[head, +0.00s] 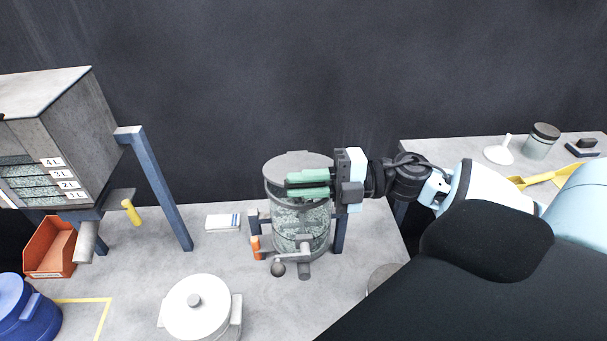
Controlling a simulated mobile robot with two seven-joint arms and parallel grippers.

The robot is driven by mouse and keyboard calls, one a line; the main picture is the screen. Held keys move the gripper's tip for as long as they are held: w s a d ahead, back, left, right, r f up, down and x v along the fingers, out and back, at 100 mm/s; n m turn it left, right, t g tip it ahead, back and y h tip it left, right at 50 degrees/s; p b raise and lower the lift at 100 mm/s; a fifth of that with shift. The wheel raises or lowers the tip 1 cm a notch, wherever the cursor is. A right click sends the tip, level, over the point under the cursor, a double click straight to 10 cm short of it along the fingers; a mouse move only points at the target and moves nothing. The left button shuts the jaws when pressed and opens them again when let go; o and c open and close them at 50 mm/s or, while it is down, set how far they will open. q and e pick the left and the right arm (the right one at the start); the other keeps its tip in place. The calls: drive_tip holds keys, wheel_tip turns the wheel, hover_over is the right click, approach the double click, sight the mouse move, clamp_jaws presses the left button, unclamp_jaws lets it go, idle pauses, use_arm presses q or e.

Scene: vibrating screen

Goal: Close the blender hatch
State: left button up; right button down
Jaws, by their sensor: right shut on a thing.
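The blender (302,226) is a clear-walled cylinder with grey bands and greenish-grey material inside, standing on blue legs. I cannot tell whether the hatch is fully seated. My left gripper is out of view.
A grey box (63,130) marked 1L to 4L stands on a blue frame at left, above an orange bin (52,248). A white lidded pot (198,307) and a blue pot (22,308) stand in front. A glass jar (540,143) sits on the right table.

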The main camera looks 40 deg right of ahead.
drive_tip(key=shift+w+d+f, duration=0.1)
drive_tip(key=c, duration=1.4)
unclamp_jaws()
drive_tip(key=shift+w, duration=0.15)
drive_tip(key=shift+s, duration=0.2)
drive_tip(key=v, duration=0.7)
drive_tip(key=shift+s+d, duration=0.15)
drive_tip(key=shift+d, duration=0.2)
